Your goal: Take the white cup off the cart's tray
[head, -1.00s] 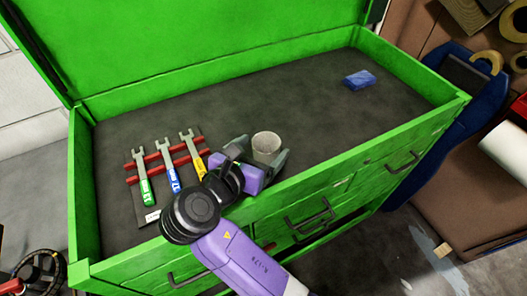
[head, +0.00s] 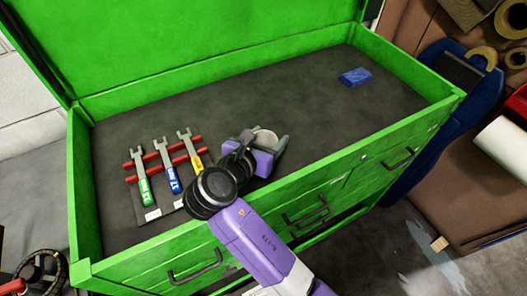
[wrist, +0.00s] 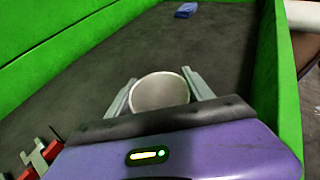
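The white cup (head: 265,137) stands upright on the dark floor of the green cart's tray (head: 300,92), near its front middle. My gripper (head: 264,139) is low over the tray, with one finger on each side of the cup. Its purple body hides the cup's lower part in the head view. In the wrist view the cup's round mouth (wrist: 160,91) shows between the two grey fingers (wrist: 158,84). The fingers are spread about as wide as the cup; I see no clear grip on it.
Several wrenches with coloured handles (head: 170,170) lie on a red rack left of my gripper. A blue block (head: 355,76) lies at the tray's far right. The green front wall (head: 350,158) rises beside my arm. The tray's middle and back are clear.

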